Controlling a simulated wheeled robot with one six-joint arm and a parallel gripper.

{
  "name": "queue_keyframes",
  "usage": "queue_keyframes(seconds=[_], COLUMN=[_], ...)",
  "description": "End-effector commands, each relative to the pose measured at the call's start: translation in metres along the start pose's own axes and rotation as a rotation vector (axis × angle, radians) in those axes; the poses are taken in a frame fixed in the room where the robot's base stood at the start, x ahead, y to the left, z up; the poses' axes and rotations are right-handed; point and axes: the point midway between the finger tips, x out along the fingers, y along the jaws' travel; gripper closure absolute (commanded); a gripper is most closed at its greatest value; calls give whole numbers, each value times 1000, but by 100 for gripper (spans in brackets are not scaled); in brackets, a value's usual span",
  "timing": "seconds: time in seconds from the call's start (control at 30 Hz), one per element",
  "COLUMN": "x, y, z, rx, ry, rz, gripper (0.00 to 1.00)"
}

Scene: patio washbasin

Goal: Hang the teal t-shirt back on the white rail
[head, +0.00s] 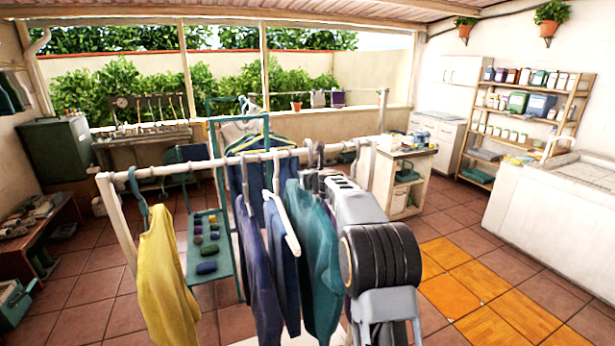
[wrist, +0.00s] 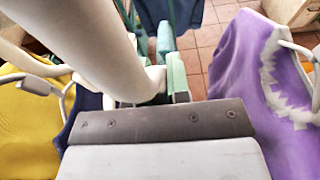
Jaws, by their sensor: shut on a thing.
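The teal t-shirt (head: 318,262) hangs upright below the right part of the white rail (head: 220,163), beside my arm. My gripper (head: 322,180) is shut at the top of this shirt, close to the rail. Its hold is partly hidden by my wrist, and I cannot tell whether the hanger's hook rests on the rail. In the wrist view, the pale green fingers of my gripper (wrist: 170,72) are right beside the thick white rail (wrist: 110,50). The teal shirt is not clearly visible there.
A yellow shirt (head: 165,280) hangs at the rail's left end. Dark blue garments (head: 256,250) hang just left of the teal shirt. A purple garment (wrist: 235,75) is close on the right in the wrist view. A teal rack (head: 210,262) stands behind. Open tiled floor (head: 450,215) lies right.

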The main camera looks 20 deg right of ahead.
Motion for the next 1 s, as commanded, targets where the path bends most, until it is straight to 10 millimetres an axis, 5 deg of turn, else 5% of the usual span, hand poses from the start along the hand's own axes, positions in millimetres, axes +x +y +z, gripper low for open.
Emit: queue_keyframes(seconds=[1.0], x=[41], y=[0], z=[11], rx=[-1], ry=[-1], rz=[1], gripper=[100])
